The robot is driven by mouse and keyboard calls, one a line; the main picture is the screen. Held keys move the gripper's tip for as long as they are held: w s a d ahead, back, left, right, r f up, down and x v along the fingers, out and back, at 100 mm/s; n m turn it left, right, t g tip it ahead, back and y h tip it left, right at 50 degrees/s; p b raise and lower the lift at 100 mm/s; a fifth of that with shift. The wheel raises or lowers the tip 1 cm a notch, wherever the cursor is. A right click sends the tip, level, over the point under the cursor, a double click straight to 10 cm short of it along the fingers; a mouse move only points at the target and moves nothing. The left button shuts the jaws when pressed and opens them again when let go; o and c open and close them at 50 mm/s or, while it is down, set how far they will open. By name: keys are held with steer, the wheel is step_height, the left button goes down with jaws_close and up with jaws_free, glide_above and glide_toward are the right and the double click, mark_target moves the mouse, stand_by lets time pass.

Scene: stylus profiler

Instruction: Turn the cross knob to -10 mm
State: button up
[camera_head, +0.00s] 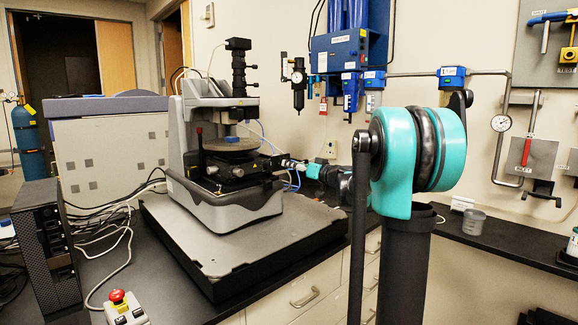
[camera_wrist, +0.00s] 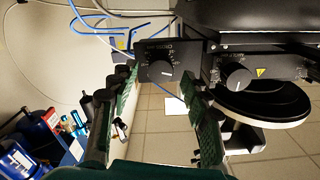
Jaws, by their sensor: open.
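The stylus profiler (camera_head: 205,190) stands on the dark bench in the head view. In the wrist view a dark round knob (camera_wrist: 159,72) with a white pointer mark sits on a black box. The lettering above it appears upside down and seems to read CROSS. The pointer points roughly right in the picture. My gripper (camera_wrist: 161,82) is open, with one green-padded finger on each side of this knob in the picture. I cannot tell whether the fingers reach around it; no contact shows. In the head view my gripper (camera_head: 293,164) is small at the right of the stage, its fingers hard to make out.
A second, similar knob (camera_wrist: 237,77) is close to the right finger, beside a yellow warning label (camera_wrist: 262,72). A pale round disc (camera_wrist: 265,106) lies near it. Blue tubes (camera_wrist: 95,30) run close to the black box. A grey cup (camera_head: 473,222) stands on the right counter.

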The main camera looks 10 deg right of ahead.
steer(key=v, duration=0.6)
steer(key=shift+s, duration=0.1)
steer(key=v, duration=1.2)
